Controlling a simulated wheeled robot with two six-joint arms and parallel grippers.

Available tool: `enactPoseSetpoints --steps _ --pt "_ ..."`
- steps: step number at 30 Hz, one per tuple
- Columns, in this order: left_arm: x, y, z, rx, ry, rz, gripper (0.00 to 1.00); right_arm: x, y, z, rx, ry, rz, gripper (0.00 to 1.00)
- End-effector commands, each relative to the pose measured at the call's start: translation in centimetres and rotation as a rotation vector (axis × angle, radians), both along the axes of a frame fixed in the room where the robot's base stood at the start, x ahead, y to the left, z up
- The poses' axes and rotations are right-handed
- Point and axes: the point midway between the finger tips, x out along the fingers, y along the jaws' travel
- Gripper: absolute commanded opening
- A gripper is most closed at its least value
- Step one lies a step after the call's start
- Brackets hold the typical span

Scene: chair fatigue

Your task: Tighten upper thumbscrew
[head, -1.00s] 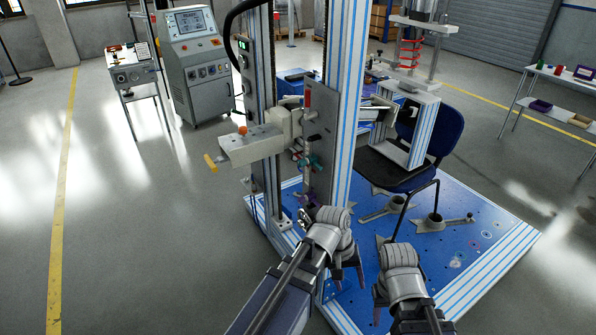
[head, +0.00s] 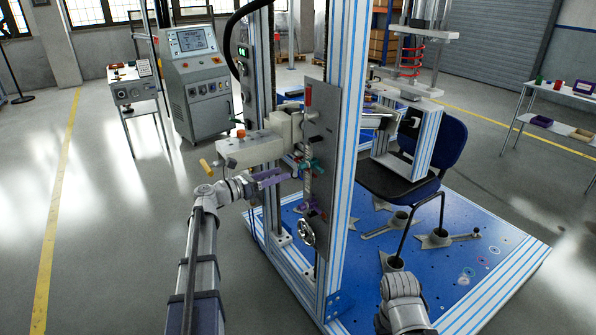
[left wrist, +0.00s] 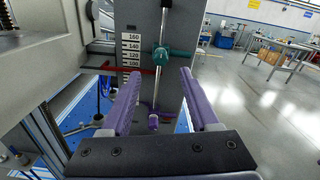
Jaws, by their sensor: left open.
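A scale plate (head: 321,130) stands on the test frame, and its numbers show in the left wrist view (left wrist: 132,50). A teal thumbscrew (left wrist: 160,56) sits on a rod in front of it, the higher of two; it also shows in the head view (head: 310,165). A purple thumbscrew (left wrist: 153,121) sits lower on the rod. My left gripper (head: 284,176) is open and empty, its purple fingers (left wrist: 160,85) pointing at the plate, just left of the teal thumbscrew and apart from it. My right gripper (head: 384,322) is low in the head view; its fingers are mostly hidden.
A white beam with an orange knob (head: 240,133) and a yellow handle (head: 206,165) juts left above my left gripper. A blue chair (head: 440,150) stands behind the frame post (head: 344,150) on the blue base plate (head: 460,235). Floor at the left is clear.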

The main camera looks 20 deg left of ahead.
Motion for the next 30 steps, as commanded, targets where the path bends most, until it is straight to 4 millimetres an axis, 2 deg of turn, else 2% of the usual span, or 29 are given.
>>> enactPoseSetpoints --steps 9,15,27,30 --pt "3.7 -2.9 0.0 0.004 0.000 -0.005 0.62 0.0 0.0 0.0 0.000 0.000 0.000 0.50" --pt "5.4 -4.2 0.0 0.005 -0.001 -0.004 0.62 0.0 0.0 0.0 0.000 0.000 0.000 0.50" --pt "5.9 -4.8 0.0 0.005 0.000 -0.003 0.62 0.0 0.0 0.0 0.000 0.000 0.000 0.50" --pt "5.9 -4.8 0.0 0.005 0.000 -0.003 0.53 0.0 0.0 0.0 0.000 0.000 0.000 0.50"
